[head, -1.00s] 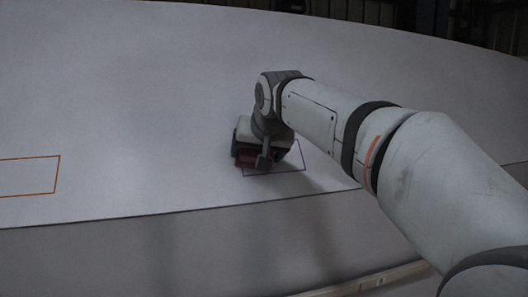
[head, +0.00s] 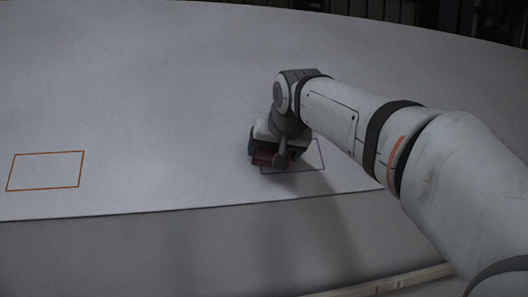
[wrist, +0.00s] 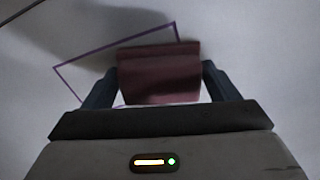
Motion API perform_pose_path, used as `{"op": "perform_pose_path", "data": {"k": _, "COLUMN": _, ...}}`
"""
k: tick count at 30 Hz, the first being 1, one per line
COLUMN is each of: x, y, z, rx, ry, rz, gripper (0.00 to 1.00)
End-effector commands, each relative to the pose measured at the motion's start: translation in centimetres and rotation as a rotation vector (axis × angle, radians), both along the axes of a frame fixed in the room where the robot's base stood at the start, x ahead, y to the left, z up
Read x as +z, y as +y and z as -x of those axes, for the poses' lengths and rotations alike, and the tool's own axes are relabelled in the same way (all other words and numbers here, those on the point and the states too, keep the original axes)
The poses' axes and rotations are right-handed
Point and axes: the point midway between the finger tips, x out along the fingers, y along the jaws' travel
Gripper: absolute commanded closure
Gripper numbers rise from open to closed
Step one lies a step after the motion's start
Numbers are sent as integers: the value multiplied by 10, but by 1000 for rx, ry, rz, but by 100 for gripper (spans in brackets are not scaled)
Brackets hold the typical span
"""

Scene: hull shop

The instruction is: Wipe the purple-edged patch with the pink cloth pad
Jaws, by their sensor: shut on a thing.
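My gripper (head: 276,158) is shut on the pink cloth pad (head: 266,155), which looks dark red in this dim light. In the wrist view the pad (wrist: 160,78) sits between the two fingers of my gripper (wrist: 160,88). The purple-edged patch (head: 322,156) is an outlined four-sided area on the pale hull surface. The pad and gripper cover its left part in the head view. In the wrist view the patch's purple outline (wrist: 85,57) runs out to the left of the pad and behind it. I cannot tell whether the pad touches the surface.
An orange-edged patch (head: 46,171) lies on the same pale curved panel (head: 150,90) at the left. The panel's lower edge runs just below both patches. A pale strip (head: 385,282) lies at the bottom. The panel between the patches is clear.

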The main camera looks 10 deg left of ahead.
Motion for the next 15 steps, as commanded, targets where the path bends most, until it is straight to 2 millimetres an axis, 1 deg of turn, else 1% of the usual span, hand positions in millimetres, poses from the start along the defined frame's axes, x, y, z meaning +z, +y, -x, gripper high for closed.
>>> {"op": "perform_pose_path", "data": {"k": 1, "x": -1, "y": -3, "z": -2, "rx": -3, "ry": 1, "rz": 0, "gripper": 39}}
{"op": "perform_pose_path", "data": {"k": 8, "x": -1, "y": -10, "z": -5, "rx": -1, "ry": 1, "rz": 2, "gripper": 39}}
{"op": "perform_pose_path", "data": {"k": 15, "x": -1, "y": -28, "z": -14, "rx": -3, "ry": 1, "rz": 0, "gripper": 39}}
